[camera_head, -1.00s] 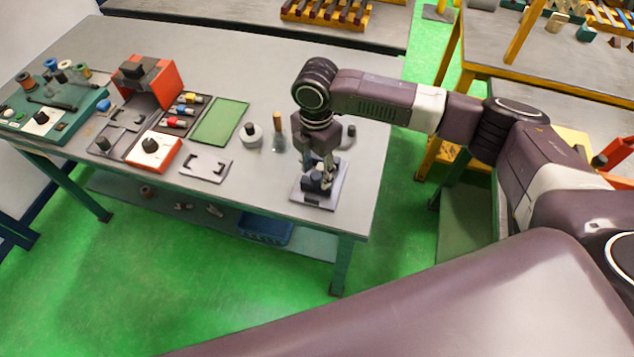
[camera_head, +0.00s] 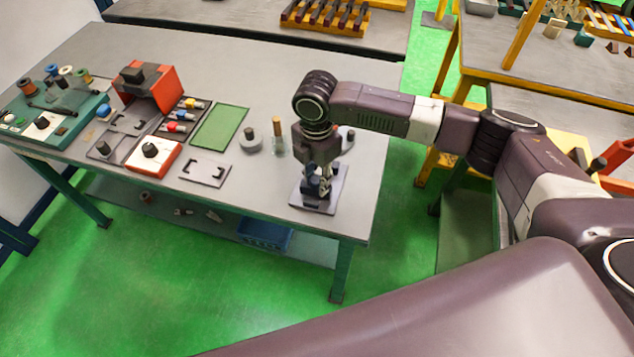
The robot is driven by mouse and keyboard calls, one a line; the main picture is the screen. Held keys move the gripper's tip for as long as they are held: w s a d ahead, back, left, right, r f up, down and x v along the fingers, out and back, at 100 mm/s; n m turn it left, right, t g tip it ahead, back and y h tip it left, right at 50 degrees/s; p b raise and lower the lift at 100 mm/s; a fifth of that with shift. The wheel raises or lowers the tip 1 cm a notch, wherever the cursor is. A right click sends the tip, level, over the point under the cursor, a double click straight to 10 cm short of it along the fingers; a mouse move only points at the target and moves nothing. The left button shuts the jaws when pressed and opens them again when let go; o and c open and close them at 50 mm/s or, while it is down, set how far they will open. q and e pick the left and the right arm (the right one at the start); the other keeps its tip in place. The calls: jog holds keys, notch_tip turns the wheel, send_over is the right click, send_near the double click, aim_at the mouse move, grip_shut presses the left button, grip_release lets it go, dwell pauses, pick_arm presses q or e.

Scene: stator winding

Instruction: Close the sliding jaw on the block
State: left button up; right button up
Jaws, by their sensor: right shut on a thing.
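My right gripper (camera_head: 320,178) points down at a small vise-like fixture on a grey base plate (camera_head: 313,208) near the right front of the table. Its fingers are shut on a part of this fixture, dark blue in colour, at the middle of the plate. The fingers and wrist cover much of the fixture, so I cannot tell the sliding jaw from the block or see the gap between them. My left gripper is not in view.
Left of the fixture are a plate with two black brackets (camera_head: 205,172), a round grey pot (camera_head: 250,141), a bottle with an orange top (camera_head: 277,137) and a green mat (camera_head: 219,126). An orange-red machine (camera_head: 150,86) stands farther left. The table's front edge is close to the fixture.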

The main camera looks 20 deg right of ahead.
jog(key=shift+s+f, duration=0.1)
jog(key=shift+f, duration=0.25)
jog(key=shift+w+d, duration=0.65)
jog(key=shift+w, duration=0.3)
jog(key=o, duration=0.6)
jog(key=shift+c, duration=0.2)
jog(key=shift+o, duration=0.7)
jog(key=shift+w+f, duration=0.1)
jog(key=shift+w, duration=0.05)
notch_tip(320, 180, up, 2)
jog(key=shift+w+r+p, duration=0.15)
jog(key=shift+r+p, duration=0.1)
jog(key=shift+p, duration=0.85)
notch_tip(320, 180, up, 4)
jog(key=p, duration=0.4)
